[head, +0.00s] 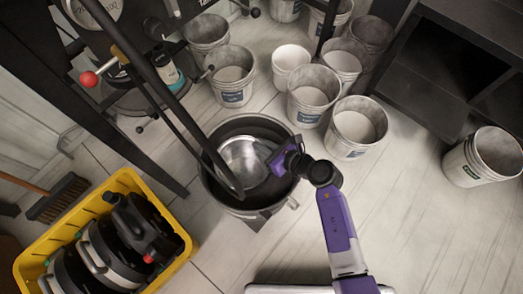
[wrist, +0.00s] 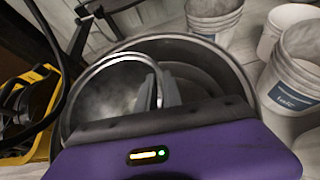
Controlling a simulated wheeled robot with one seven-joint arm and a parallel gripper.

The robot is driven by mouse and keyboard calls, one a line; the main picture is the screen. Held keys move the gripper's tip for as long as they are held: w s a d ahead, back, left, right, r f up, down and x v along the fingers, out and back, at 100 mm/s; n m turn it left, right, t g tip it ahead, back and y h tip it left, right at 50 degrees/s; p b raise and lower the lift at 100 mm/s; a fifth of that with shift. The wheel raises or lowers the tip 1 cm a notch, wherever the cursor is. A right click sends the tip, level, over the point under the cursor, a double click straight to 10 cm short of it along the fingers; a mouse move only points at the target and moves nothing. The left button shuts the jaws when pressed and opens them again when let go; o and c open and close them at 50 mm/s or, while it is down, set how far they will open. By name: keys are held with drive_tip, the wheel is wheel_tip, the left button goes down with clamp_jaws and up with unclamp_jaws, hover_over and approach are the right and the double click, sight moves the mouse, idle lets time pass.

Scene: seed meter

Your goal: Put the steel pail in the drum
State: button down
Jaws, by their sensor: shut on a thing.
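The steel pail (head: 243,160) is a shiny round metal vessel inside the mouth of the dark drum (head: 255,122). My gripper (head: 278,162) reaches over the drum's right rim and is shut on the pail's rim. In the wrist view the pail (wrist: 112,88) shows between and left of the fingers (wrist: 160,92), with the drum (wrist: 235,75) wall curving around it. I cannot tell whether the pail's base touches the drum floor.
Several white buckets (head: 308,95) stand behind and right of the drum. A yellow crate (head: 180,225) with black machines is at lower left. A dark bar (head: 165,95) slants over the drum's left side. A lone bucket (head: 470,165) stands far right; floor between is clear.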

drive_tip(key=shift+f+b, duration=0.9)
drive_tip(key=shift+f, duration=1.05)
drive_tip(key=c, duration=1.5)
unclamp_jaws()
drive_tip(key=shift+s+d+r+p, duration=0.3)
drive_tip(key=shift+r, duration=0.05)
drive_tip(key=p+v, duration=0.4)
drive_tip(key=v, duration=0.7)
drive_tip(key=shift+s, duration=0.1)
